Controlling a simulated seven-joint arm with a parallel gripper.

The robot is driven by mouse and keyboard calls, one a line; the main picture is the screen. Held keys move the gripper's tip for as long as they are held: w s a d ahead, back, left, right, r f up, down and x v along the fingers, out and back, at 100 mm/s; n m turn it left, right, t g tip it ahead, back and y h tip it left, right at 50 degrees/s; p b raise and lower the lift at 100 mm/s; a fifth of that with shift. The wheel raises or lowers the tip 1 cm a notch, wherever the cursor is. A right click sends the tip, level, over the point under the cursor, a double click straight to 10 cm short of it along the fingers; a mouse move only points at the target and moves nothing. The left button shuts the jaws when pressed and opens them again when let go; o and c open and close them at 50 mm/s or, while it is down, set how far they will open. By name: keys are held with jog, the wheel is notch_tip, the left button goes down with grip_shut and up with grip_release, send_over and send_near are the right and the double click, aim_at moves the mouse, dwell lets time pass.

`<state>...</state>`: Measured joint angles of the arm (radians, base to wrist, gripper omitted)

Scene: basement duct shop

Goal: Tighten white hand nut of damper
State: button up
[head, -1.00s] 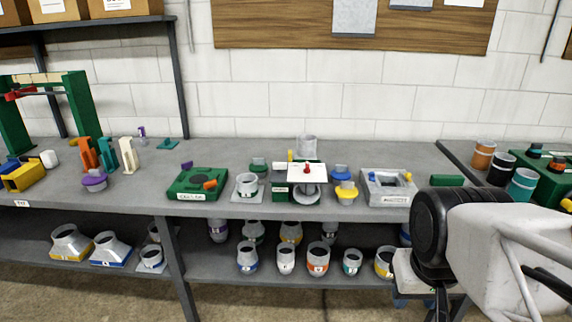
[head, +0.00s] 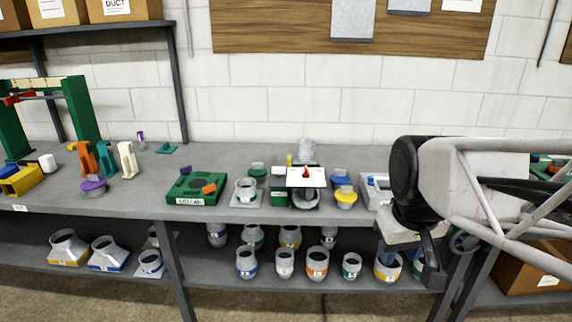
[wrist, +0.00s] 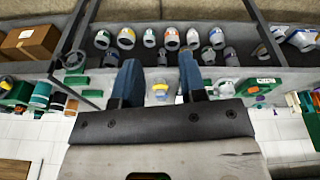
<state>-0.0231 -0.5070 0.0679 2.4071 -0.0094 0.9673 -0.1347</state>
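The white hand nut cannot be made out for certain. Near the middle of the bench in the head view stands a green fixture (head: 279,194) with a white plate (head: 294,183) and a red knob (head: 306,172). Blue-topped (head: 341,177) and yellow-topped (head: 346,197) round pieces stand just right of it. My gripper (head: 410,262) hangs in front of the bench's right part, below the bench top in the picture. In the wrist view my gripper (wrist: 158,64) has its two blue fingers wide apart with nothing held; a yellow-rimmed piece (wrist: 160,94) shows beyond, between them.
A green box (head: 190,190) with an orange handle lies left of the fixture. A grey box (head: 372,188) at right is partly hidden by my arm. Several duct pieces (head: 317,262) fill the lower shelf (head: 210,272).

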jog(key=w+a+r+n, duration=0.2)
jog(key=w, duration=0.5)
jog(key=w+a+r+n, duration=0.2)
jog(key=w, duration=0.6)
jog(key=n+g, duration=0.2)
jog(key=n, duration=1)
send_over(279, 171)
notch_tip(279, 171, down, 10)
jog(key=shift+d+r, duration=0.1)
jog(key=shift+d, duration=0.05)
jog(key=shift+w+a+f, duration=0.2)
jog(key=shift+w+a, duration=0.05)
jog(key=shift+w, duration=0.05)
jog(key=shift+f, duration=3.9)
